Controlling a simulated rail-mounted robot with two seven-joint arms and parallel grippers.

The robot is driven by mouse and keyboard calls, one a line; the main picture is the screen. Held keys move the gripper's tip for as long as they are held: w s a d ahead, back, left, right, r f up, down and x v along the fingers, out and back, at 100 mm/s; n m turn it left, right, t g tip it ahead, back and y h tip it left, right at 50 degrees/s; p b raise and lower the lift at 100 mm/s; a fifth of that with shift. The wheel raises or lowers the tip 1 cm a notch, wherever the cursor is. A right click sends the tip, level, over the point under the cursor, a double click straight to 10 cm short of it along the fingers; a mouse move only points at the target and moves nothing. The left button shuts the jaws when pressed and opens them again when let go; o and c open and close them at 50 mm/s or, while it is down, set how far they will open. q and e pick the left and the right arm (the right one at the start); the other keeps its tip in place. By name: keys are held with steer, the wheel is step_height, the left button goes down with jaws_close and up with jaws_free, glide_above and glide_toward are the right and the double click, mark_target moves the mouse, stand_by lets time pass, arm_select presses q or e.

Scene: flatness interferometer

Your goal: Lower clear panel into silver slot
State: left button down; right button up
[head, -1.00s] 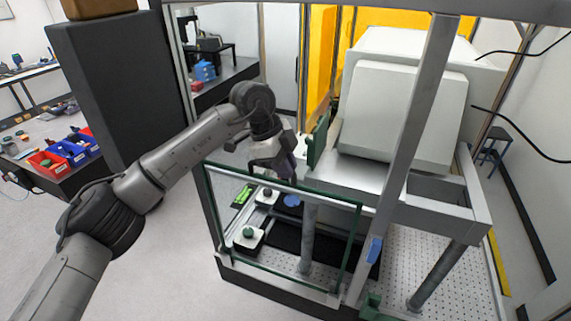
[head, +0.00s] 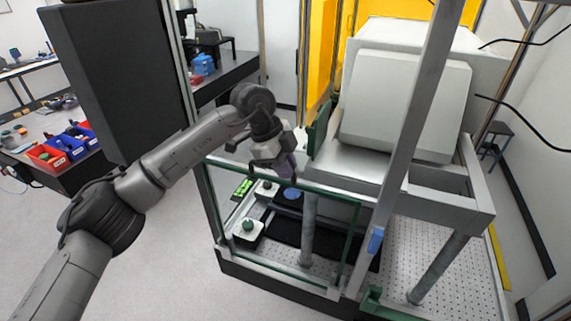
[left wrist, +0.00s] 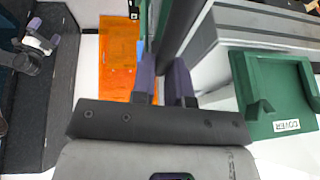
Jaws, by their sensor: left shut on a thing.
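The clear panel (head: 330,190), with dark green edges, stands about upright at the front of the instrument enclosure in the head view. My left gripper (head: 285,172) is shut on its upper edge, left of the middle. In the left wrist view the purple fingers (left wrist: 164,85) are close together, and the panel is hard to make out between them. The silver slot (head: 280,276) is the rail along the enclosure's lower front edge. The panel's lower edge is at or just above this rail; I cannot tell whether it is inside. My right gripper is not in view.
A silver post (head: 410,130) with a blue clip (head: 376,240) stands right of the panel. Behind the panel are a white-topped button box (head: 247,229) and a grey leg. A green cover (left wrist: 275,90) shows in the left wrist view. The floor at left is clear.

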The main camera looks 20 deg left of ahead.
arm_select(q)
steer(key=shift+f+b, duration=0.4)
steer(key=shift+f, duration=0.4)
steer(key=c, duration=1.3)
jaws_free()
steer(key=shift+o, duration=1.2)
steer(key=shift+f, duration=0.2)
steer(key=b+v, duration=0.3)
steer(key=v, duration=1.1)
